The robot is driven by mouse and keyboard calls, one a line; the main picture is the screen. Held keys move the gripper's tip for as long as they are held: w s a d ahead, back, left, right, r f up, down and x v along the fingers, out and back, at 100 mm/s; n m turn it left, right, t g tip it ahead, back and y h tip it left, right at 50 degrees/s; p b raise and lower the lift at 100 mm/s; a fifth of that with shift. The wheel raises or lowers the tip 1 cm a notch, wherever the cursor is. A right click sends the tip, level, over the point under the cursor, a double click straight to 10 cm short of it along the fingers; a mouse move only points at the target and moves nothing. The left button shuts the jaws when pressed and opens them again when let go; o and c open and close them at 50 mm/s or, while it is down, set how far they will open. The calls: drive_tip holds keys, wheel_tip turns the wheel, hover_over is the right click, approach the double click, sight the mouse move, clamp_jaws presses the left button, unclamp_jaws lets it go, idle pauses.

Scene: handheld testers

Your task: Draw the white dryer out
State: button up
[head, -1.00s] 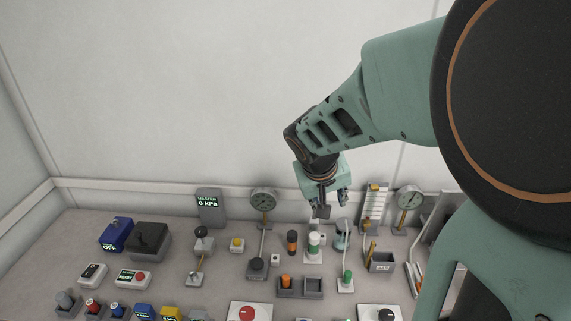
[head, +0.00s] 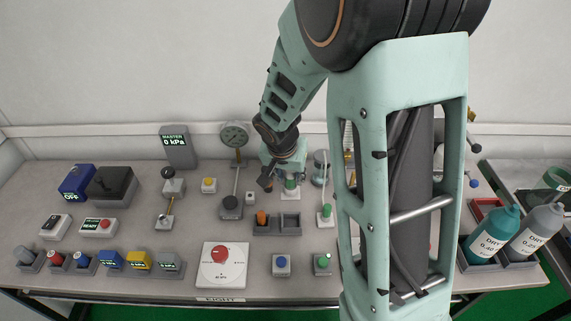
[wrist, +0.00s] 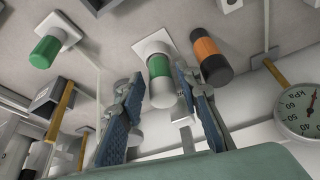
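The white dryer is a white cylinder with a green band, upright on a white square base. In the head view the dryer (head: 291,189) stands at the back of the bench, directly below my gripper (head: 283,165), its top hidden by it. In the wrist view the dryer (wrist: 161,92) lies between the two blue-padded fingers of my gripper (wrist: 159,78). The fingers are open, one on each side of it. The left finger shows a gap to it; the right one is very close, and I cannot tell if it touches.
An orange and black cylinder (wrist: 210,58) stands close beside the right finger. A green-topped fitting (head: 326,212) on a white base is right of the dryer. A gauge (head: 235,136) stands behind left, and a grey two-slot tray (head: 277,231) in front. My arm hides the bench's right middle.

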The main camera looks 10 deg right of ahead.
drive_tip(key=shift+x, duration=1.2)
drive_tip(key=shift+c, duration=0.4)
clamp_jaws()
